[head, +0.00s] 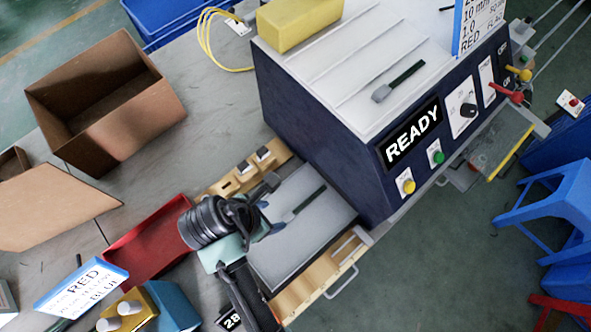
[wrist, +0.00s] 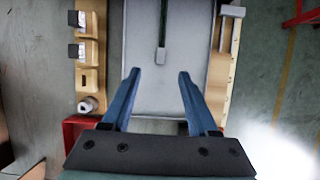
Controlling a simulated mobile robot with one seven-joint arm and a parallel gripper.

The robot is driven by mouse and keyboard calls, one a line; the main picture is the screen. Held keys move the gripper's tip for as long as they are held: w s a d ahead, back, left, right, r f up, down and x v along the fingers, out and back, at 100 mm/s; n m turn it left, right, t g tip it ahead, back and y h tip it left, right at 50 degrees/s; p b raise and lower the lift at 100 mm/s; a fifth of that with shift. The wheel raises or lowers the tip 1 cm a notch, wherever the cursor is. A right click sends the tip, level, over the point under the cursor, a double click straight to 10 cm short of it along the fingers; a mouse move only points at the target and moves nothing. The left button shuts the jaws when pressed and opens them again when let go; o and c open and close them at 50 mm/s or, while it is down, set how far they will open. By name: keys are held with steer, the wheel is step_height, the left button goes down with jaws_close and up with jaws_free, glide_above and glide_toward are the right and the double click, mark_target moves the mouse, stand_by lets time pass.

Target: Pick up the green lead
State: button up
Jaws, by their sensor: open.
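A dark green lead (head: 309,201) with a small grey end lies on the light grey plate (head: 330,222) in front of the machine. In the wrist view the green lead (wrist: 163,22) runs up the middle of the plate, its grey end (wrist: 161,56) towards me. My gripper (head: 271,217) is over the near part of the plate, open and empty. In the wrist view its blue fingers (wrist: 158,76) stand apart on either side of the lead's line, with the grey end just beyond the tips. A similar dark green lead (head: 406,74) lies on top of the machine.
The dark blue machine (head: 300,130) reading READY stands behind the plate. A wooden fixture (head: 222,187) with several small sockets borders the plate. A red tray (head: 145,243) and open cardboard box (head: 125,130) are to the left. A yellow block (head: 298,22) sits on the machine.

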glide_above(292, 214)
steer(key=s+a, duration=0.2)
step_height(292, 214, down, 7)
steer(key=shift+s+f, duration=0.1)
steer(key=shift+s, duration=0.05)
steer(key=shift+w+x, duration=0.15)
steer(key=shift+x, duration=1.1)
steer(key=shift+w+x, duration=0.15)
steer(key=shift+x, duration=1.15)
jaws_close()
